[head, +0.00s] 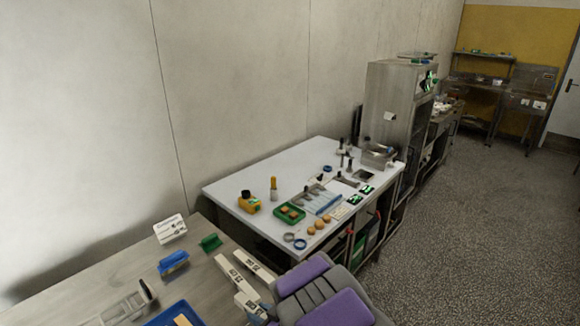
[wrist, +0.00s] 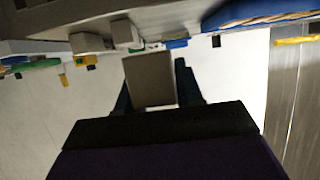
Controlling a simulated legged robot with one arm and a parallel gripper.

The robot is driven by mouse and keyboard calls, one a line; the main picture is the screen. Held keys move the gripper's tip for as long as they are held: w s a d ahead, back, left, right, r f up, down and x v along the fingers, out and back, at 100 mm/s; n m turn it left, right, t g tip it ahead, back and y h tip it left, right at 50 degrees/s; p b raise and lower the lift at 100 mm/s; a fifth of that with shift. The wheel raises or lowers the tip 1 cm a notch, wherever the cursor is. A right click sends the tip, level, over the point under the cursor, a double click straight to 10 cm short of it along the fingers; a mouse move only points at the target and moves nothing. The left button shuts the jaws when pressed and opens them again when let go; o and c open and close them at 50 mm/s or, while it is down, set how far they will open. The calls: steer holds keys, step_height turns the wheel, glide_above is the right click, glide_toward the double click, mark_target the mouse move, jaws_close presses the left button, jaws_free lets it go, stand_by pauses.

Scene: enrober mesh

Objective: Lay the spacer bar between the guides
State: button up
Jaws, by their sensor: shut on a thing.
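My gripper (wrist: 155,85) shows in the wrist view, with a dark finger on each side of a plain grey block. It is shut on this block, which looks like the spacer bar (wrist: 150,78). The bar's far end points toward the bench edge, and its near end is hidden behind the dark gripper body. In the head view my purple and grey arm covers the bench's near right corner, and the gripper and bar cannot be made out. Two pale bars with dark marks, a left one (head: 232,272) and a right one (head: 260,267), lie beside my arm and may be the guides.
The near bench (head: 108,272) also carries a white sign (head: 170,229), a blue block (head: 173,262), a green block (head: 211,242) and a blue tray (head: 160,318). A white table (head: 228,190) with tools and a green tray (head: 279,216) stands beyond. Floor (head: 450,220) is clear at right.

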steer(key=w+d+r+m+t+h, duration=0.2)
steer(key=w+d+r+m+h, duration=0.15)
steer(key=d, duration=0.45)
steer(key=w+d+r+m+t+h, duration=0.1)
steer(key=w+d+r+m+h, duration=0.3)
steer(key=d, duration=0.4)
steer(key=w+d+r+m+t+h, duration=0.25)
steer(key=w+d+r, duration=0.2)
steer(key=d, duration=0.35)
steer(key=s+a+f+n+g+y, duration=0.1)
steer(key=s+a+f+n+y, duration=0.2)
steer(key=a, duration=0.5)
steer(key=s+a+f+n+g+y, duration=0.2)
steer(key=s+a+f, duration=0.3)
steer(key=a, duration=0.3)
steer(key=s+a+f+n+g+y, duration=0.2)
steer(key=s+a+f+n+y, duration=0.2)
steer(key=a, duration=0.4)
steer(key=shift+n+g+y, duration=0.25)
steer(key=shift+n+y, duration=0.25)
steer(key=shift+s+a+f, duration=0.1)
steer(key=shift+s+a, duration=0.15)
steer(key=shift+a, duration=0.05)
